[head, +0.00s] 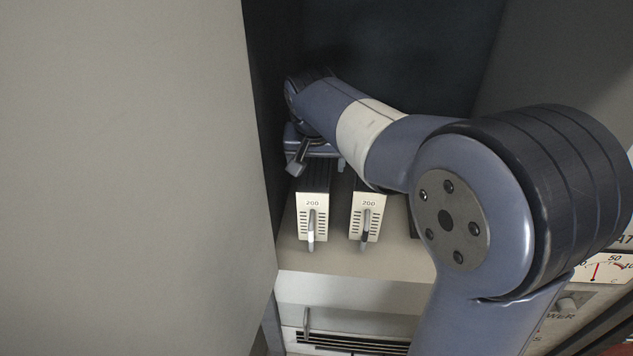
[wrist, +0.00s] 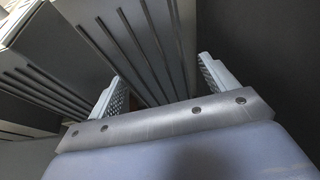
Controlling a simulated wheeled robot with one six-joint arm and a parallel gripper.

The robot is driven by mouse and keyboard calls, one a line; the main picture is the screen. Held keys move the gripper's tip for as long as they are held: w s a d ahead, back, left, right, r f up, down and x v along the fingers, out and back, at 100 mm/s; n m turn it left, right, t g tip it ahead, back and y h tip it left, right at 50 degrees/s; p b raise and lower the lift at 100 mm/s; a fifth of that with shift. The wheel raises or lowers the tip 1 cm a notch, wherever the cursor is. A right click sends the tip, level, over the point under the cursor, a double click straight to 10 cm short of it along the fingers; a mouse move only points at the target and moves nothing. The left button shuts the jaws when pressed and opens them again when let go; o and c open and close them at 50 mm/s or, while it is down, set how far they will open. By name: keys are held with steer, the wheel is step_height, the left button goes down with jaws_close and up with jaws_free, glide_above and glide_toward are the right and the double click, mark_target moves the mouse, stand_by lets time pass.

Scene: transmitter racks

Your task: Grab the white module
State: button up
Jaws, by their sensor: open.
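Two modules with cream front plates stand side by side on a shelf in the head view. The left one (head: 312,215), marked 200, has a handle with a white band. The right one (head: 368,212), marked 700, has a handle with a dark band. My gripper (head: 318,168) is open, behind and above the front of the left module. In the wrist view, my gripper's two fingers (wrist: 161,75) stand apart, with a dark ribbed module body (wrist: 150,45) beyond and between them. I cannot tell whether they touch it.
A large grey panel (head: 130,180) fills the left side of the head view, close to the gripper. The pale shelf (head: 340,262) has a bare front edge. A vent (head: 350,343) lies below it. A meter (head: 600,268) is at the lower right. Another ribbed body (wrist: 50,55) is in the wrist view's left.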

jaws_close()
stand_by(0.9)
steer(key=shift+r, duration=0.15)
